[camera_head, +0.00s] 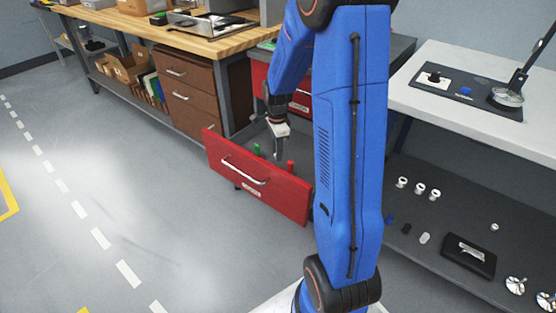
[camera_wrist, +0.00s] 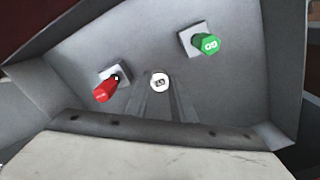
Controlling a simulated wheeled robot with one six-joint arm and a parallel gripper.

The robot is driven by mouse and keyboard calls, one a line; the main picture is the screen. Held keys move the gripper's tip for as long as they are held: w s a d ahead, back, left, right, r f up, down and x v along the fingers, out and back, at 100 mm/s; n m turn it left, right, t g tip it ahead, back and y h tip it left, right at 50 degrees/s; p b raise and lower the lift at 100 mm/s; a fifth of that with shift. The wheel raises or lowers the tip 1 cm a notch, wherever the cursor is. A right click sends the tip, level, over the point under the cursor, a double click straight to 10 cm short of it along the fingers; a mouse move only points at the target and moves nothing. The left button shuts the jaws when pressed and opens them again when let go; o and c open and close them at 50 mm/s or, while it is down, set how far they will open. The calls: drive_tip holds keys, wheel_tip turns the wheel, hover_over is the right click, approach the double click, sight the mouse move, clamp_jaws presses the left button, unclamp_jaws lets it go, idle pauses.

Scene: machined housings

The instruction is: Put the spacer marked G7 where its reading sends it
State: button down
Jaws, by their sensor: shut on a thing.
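In the wrist view my gripper (camera_wrist: 160,100) is shut on a small white round spacer (camera_wrist: 159,83). A dark mark shows on the spacer's face, too small to read surely. The gripper points down inside an open red drawer (camera_head: 225,160), also seen in the head view (camera_head: 279,152). The spacer cannot be made out there. Inside the drawer, a red post (camera_wrist: 106,90) stands left of the spacer and a green post (camera_wrist: 207,44) stands to the right and farther up. Each has a square base. The spacer is apart from both posts in the picture.
A wooden bench (camera_head: 190,35) with brown drawers is behind. The grey shelf below (camera_head: 450,215) holds several white spools and a black case (camera_head: 468,255). Floor at left is clear.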

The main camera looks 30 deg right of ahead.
drive_tip(key=shift+f, duration=2.25)
drive_tip(key=shift+f, duration=0.1)
drive_tip(key=c, duration=1.5)
unclamp_jaws()
wheel_tip(320, 180, up, 12)
drive_tip(key=shift+r, duration=0.1)
drive_tip(key=s+a+r+n+t, duration=0.2)
drive_tip(key=s+a+r+n, duration=0.8)
drive_tip(key=s+r, duration=0.25)
drive_tip(key=shift+s+a+r+n+t, duration=0.2)
drive_tip(key=shift+s+a+n+t, duration=0.45)
drive_tip(key=shift+s+n, duration=1.65)
drive_tip(key=shift+s+a+r+n+t, duration=0.3)
drive_tip(key=shift+s+a+n, duration=0.9)
drive_tip(key=shift+s, duration=2)
drive_tip(key=shift+s+a+r+n+t, duration=0.15)
drive_tip(key=shift+s+a+n+t, duration=0.45)
drive_tip(key=shift+s+n, duration=1.75)
